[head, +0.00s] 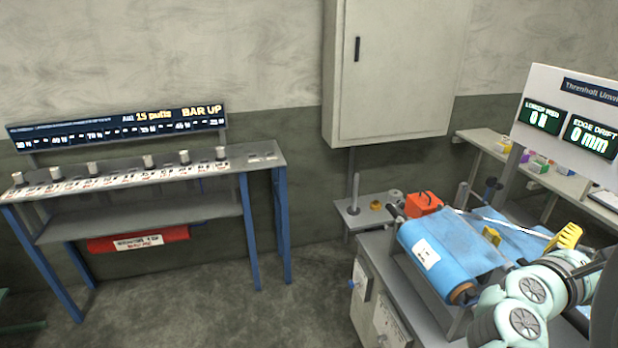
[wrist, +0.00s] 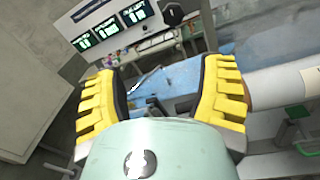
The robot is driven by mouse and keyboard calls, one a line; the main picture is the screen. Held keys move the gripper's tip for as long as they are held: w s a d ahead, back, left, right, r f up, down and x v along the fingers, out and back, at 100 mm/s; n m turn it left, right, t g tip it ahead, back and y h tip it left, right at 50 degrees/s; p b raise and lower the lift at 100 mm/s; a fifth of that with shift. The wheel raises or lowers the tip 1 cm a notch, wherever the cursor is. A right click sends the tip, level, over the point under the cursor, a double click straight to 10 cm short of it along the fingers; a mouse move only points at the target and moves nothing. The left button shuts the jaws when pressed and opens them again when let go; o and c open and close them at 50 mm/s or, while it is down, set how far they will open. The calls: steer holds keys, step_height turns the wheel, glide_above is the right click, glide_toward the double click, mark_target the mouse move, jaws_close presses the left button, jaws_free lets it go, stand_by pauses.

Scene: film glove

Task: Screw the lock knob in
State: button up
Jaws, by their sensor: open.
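My gripper (head: 530,237) has yellow ribbed fingers spread wide apart. In the wrist view my gripper (wrist: 162,84) is open and empty, above a blue film web. I cannot tell for sure which of these is the lock knob. Whether any knob is screwed in cannot be seen.
A blue film roll (head: 447,255) lies on the machine near my arm, with an orange-red block (head: 423,203) behind it. A display panel (head: 570,125) reads 0 N and 0 mm. A rack table (head: 150,168) stands at left. The floor between is clear.

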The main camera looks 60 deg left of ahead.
steer(key=shift+h, duration=0.7)
steer(key=shift+s+d+p+x, duration=0.1)
steer(key=shift+d+p+x, duration=0.15)
steer(key=shift+p+x, duration=1.65)
steer(key=shift+s+d+p+x, duration=0.1)
steer(key=shift+d+p+x, duration=0.15)
steer(key=shift+x, duration=3.15)
steer(key=shift+s+d+p+x, duration=0.1)
steer(key=shift+d+p+x, duration=0.15)
steer(key=shift+p+x, duration=1.65)
steer(key=shift+o, duration=0.2)
steer(key=shift+b+x, duration=0.8)
steer(key=c, duration=1.2)
